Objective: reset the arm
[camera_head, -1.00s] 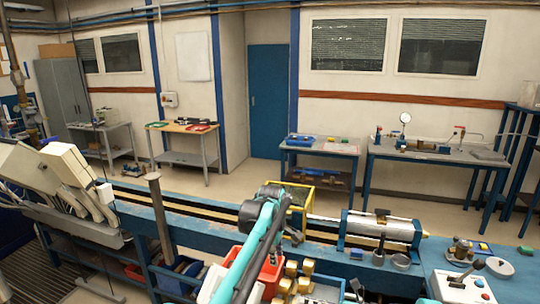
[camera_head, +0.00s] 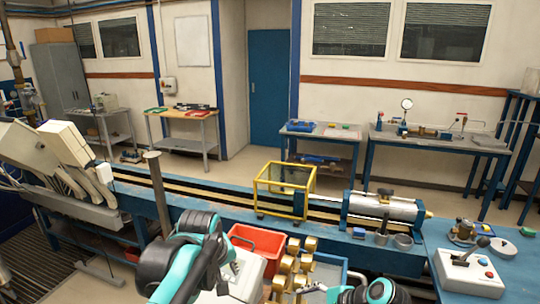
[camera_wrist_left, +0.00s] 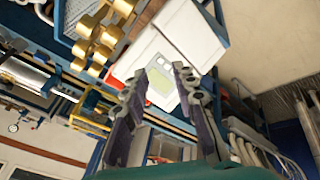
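My left arm, teal and black, is folded in the lower left of the head view, beside a white boxy device (camera_head: 245,272). My left gripper (camera_wrist_left: 160,72) shows in the left wrist view with its two dark fingers spread apart and nothing between them. The white device with a small screen (camera_wrist_left: 161,84) lies beyond the fingertips there. My right arm shows only in part at the bottom edge of the head view. The fingers of my right gripper (camera_head: 328,292) are too small and cut off to judge.
A yellow open frame (camera_head: 285,180) stands on the blue bench, left of a silver cylinder (camera_head: 385,207). A red bin (camera_head: 258,240) and several brass fittings (camera_head: 292,262) are close to my arms. A grey control box with a lever (camera_head: 470,270) sits at the right.

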